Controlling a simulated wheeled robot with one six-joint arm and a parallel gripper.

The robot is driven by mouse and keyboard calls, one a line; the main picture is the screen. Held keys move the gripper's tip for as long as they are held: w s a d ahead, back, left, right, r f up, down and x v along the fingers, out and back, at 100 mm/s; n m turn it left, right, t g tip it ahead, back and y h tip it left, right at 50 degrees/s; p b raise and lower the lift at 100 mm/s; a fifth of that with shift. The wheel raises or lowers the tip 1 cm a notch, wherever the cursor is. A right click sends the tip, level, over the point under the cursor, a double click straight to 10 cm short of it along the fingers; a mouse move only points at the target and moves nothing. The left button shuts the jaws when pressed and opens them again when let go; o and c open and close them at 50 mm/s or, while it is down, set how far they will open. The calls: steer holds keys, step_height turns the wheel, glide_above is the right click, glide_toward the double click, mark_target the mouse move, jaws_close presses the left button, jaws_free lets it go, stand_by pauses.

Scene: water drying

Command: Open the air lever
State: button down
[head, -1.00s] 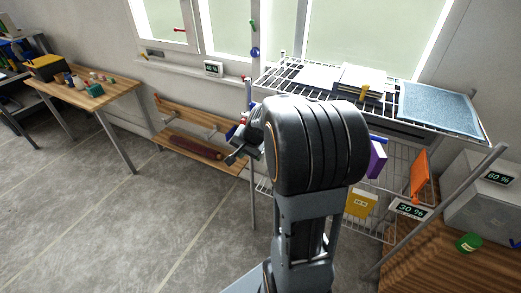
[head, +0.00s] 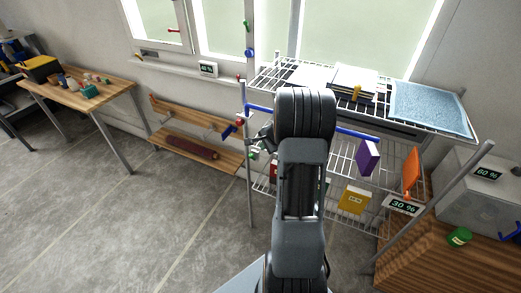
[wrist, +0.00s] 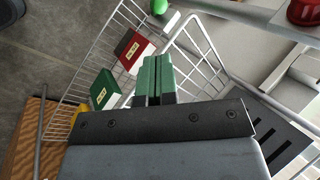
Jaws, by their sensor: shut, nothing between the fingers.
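No part is labelled as the air lever, so I cannot tell which one it is. A red knob-like part (head: 239,122) and a small green part (head: 253,155) sit by the rack's left post in the head view. In the wrist view a green rounded part (wrist: 159,7) is at the top and a red round part (wrist: 304,12) at the top right. My gripper (wrist: 152,62) shows green fingers shut together with nothing between them, pointing toward the wire basket. In the head view my arm largely hides it beside the rack's left post.
A wire rack (head: 470,134) holds papers and a blue mat (head: 428,108). A blue bar (head: 352,132) runs along its front. A purple box (head: 368,157) and an orange panel (head: 411,172) are to the right.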

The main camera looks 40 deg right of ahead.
glide_toward(253, 158)
steer(key=x, duration=0.5)
steer(key=shift+w+d+r, duration=0.15)
steer(key=shift+w+d, duration=0.25)
steer(key=shift+a, duration=0.1)
